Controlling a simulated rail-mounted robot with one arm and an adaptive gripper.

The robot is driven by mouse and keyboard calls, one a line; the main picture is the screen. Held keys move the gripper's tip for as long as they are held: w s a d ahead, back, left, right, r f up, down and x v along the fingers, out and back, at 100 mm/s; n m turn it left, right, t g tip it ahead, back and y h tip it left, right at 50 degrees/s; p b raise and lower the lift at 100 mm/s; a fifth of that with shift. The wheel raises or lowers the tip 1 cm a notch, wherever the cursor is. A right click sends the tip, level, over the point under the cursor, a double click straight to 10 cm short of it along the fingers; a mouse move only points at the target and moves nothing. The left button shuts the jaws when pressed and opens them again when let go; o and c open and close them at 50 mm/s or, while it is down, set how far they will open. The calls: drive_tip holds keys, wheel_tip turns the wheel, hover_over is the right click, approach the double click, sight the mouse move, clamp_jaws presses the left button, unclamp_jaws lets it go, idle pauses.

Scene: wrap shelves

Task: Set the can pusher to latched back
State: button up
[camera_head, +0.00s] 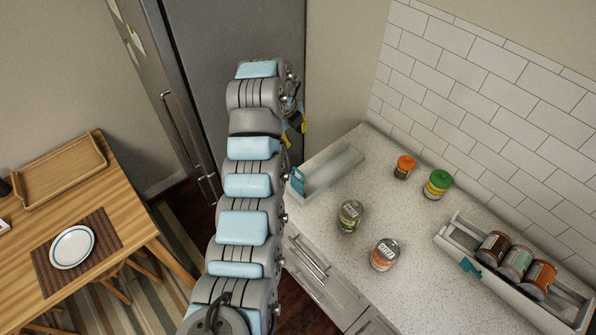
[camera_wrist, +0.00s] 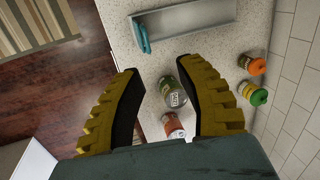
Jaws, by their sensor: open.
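A grey tray (camera_head: 335,172) lies empty on the counter near the fridge, with an upright teal piece (camera_head: 297,181) at its near left end. This tray (camera_wrist: 190,22) and teal piece (camera_wrist: 142,36) also show in the wrist view, beyond my fingertips. A second grey tray (camera_head: 450,236) at the right holds a row of cans, with a teal piece (camera_head: 471,267) at its near side. I cannot tell for sure which teal piece is the can pusher. My gripper (camera_head: 296,124) is open and empty, above and apart from the counter; its yellow fingers (camera_wrist: 160,68) spread wide.
An orange-lidded jar (camera_head: 404,167) and a green-lidded jar (camera_head: 438,184) stand near the tiled wall (camera_head: 480,85). A wooden table (camera_head: 120,180) is at the left, and a fridge (camera_head: 215,60) behind.

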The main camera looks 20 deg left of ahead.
drive_tip(key=s, duration=0.2)
approach(299, 171)
drive_tip(key=shift+m+g, duration=0.4)
drive_tip(key=shift+w+d+f, duration=0.1)
drive_tip(key=shift+w+f, duration=0.25)
drive_tip(key=shift+f, duration=1.1)
drive_tip(key=shift+w+d+f, duration=0.1)
drive_tip(key=shift+w+f, duration=0.25)
drive_tip(key=shift+f, duration=1.1)
drive_tip(key=shift+w+d+f, duration=0.15)
drive_tip(key=shift+w+f, duration=0.2)
drive_tip(key=shift+f, duration=1.1)
clamp_jaws()
